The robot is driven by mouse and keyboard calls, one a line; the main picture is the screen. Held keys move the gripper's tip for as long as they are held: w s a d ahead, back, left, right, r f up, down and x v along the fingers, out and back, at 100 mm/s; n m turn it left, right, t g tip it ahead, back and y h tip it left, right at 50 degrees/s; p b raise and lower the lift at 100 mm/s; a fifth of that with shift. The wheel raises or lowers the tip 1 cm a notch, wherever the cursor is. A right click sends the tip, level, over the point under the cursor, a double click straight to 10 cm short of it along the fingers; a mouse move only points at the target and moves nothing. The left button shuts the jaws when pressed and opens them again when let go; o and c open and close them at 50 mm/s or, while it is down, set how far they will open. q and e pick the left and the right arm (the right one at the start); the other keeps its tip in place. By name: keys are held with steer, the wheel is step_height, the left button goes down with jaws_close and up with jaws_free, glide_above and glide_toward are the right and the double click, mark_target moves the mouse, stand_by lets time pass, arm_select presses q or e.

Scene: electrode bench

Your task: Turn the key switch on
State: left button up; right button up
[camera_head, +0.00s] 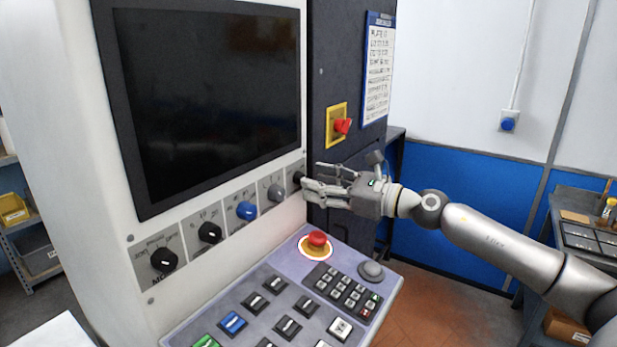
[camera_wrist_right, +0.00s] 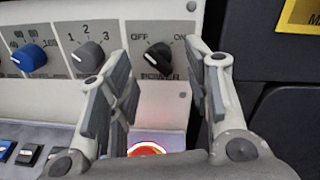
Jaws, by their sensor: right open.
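A black rotary switch (camera_wrist_right: 159,58), labelled POWER with OFF at its left and ON at its right, is on the machine's control strip. It is at the right end of the strip in the head view (camera_head: 297,177). My left gripper is not in view.
Left of the switch are a grey knob (camera_head: 275,193), a blue knob (camera_head: 246,210) and black knobs (camera_head: 209,232). A red emergency button (camera_head: 317,239) and keypad (camera_head: 345,291) lie below on the console. A red switch (camera_head: 342,125) on a yellow plate is above right.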

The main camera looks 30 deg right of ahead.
steer(key=shift+p+x, duration=1.25)
steer(key=shift+x, duration=0.3)
